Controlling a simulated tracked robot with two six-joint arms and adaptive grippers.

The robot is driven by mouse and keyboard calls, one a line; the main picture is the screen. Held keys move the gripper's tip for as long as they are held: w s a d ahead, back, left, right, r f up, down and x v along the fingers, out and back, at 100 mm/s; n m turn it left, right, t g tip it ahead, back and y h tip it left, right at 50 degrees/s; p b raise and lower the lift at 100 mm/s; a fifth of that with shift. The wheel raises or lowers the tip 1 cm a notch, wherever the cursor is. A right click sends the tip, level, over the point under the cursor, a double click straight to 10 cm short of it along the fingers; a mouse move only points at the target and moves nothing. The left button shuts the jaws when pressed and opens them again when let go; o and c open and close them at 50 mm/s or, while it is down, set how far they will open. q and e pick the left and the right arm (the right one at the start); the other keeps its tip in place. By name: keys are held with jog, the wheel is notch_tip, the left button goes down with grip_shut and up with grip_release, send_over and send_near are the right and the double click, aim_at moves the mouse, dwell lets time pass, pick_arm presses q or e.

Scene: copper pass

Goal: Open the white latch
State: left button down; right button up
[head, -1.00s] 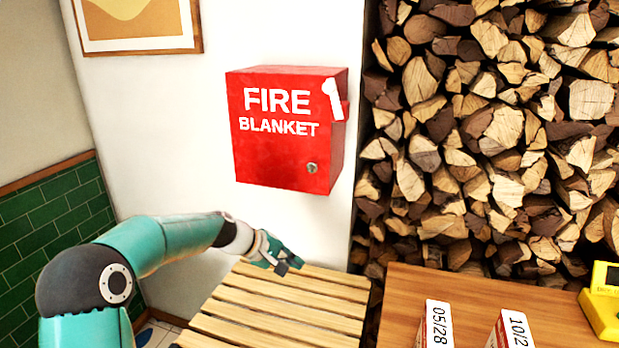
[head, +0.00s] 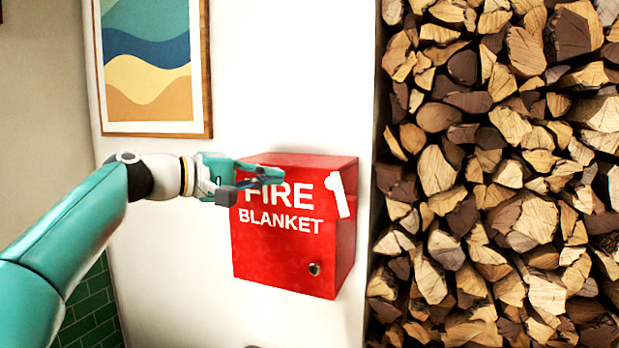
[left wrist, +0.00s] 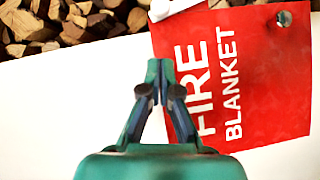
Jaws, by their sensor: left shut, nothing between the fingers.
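The white latch (head: 338,195) is on the upper right front edge of the red fire blanket box (head: 275,262). It stands nearly upright, its rounded end up. My left gripper (head: 272,180) is level with the box's upper left front, overlapping the word FIRE, left of the latch and apart from it. In the left wrist view its fingertips (left wrist: 160,68) meet with nothing between them, beside the box's face (left wrist: 275,105). A piece of the latch (left wrist: 172,6) shows at the top edge there. My right gripper is not in view.
The box is on a white wall (head: 300,90), with a round lock (head: 314,269) low on its front. A framed picture (head: 150,75) hangs at upper left. Stacked firewood (head: 500,180) fills the right side. The wall above the box is clear.

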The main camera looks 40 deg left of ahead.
aim_at(338, 196)
pick_arm(q)
jog(key=shift+w+d+f+p, duration=0.1)
jog(key=shift+w+d+f, duration=0.15)
jog(key=shift+w+d, duration=0.65)
jog(key=shift+w+d+f+p, duration=0.1)
jog(key=shift+w+d+f, duration=0.1)
jog(key=shift+w+d, duration=0.65)
jog(key=shift+w+d+f+p, duration=0.1)
jog(key=shift+w+d+f, duration=0.15)
jog(key=shift+w+d, duration=0.65)
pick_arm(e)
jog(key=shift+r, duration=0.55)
pick_arm(q)
jog(key=shift+w+a, duration=0.1)
jog(key=shift+a, duration=0.1)
